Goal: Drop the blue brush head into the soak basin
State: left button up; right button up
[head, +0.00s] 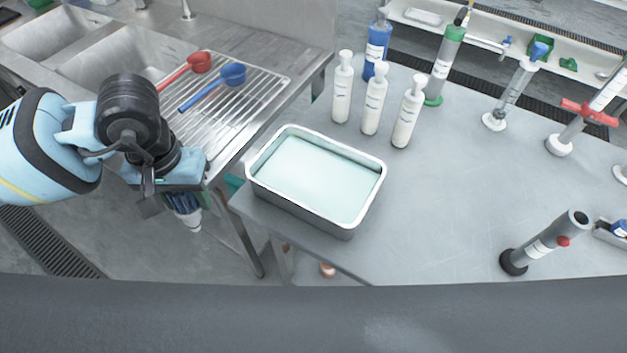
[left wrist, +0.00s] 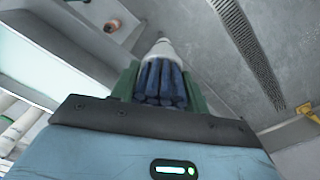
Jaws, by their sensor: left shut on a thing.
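My left gripper (head: 158,200) is left of the table in the head view, over the floor gap beside the sink counter. It is shut on the blue brush head (head: 187,207), which has dark blue bristles and a white end pointing down. In the left wrist view the brush head (left wrist: 162,85) sits between the green fingers. The soak basin (head: 318,227) is a metal tray of pale blue liquid on the table's left corner, right of the gripper and apart from it. My right gripper is not in view.
Three white bottles (head: 374,100) and a blue bottle (head: 377,45) stand behind the basin. A red scoop (head: 198,62) and a blue scoop (head: 232,74) lie on the drainer. Syringe-like tools stand to the right.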

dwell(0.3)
pick_arm(q)
jog(key=w+d+b, duration=0.1)
jog(key=w+d, duration=0.5)
jog(key=d, duration=0.4)
jog(key=w+d+b, duration=0.1)
jog(key=w+d, duration=0.5)
jog(key=d, duration=0.4)
jog(key=shift+w+f+b, duration=0.15)
jog(key=shift+f+b, duration=0.55)
jog(key=shift+f, duration=2.55)
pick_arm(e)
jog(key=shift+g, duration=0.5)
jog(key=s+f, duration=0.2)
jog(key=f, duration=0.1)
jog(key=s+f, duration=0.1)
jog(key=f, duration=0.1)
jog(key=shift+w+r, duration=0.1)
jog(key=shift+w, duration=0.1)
pick_arm(q)
jog(key=o, duration=1.1)
jog(key=shift+c, duration=0.2)
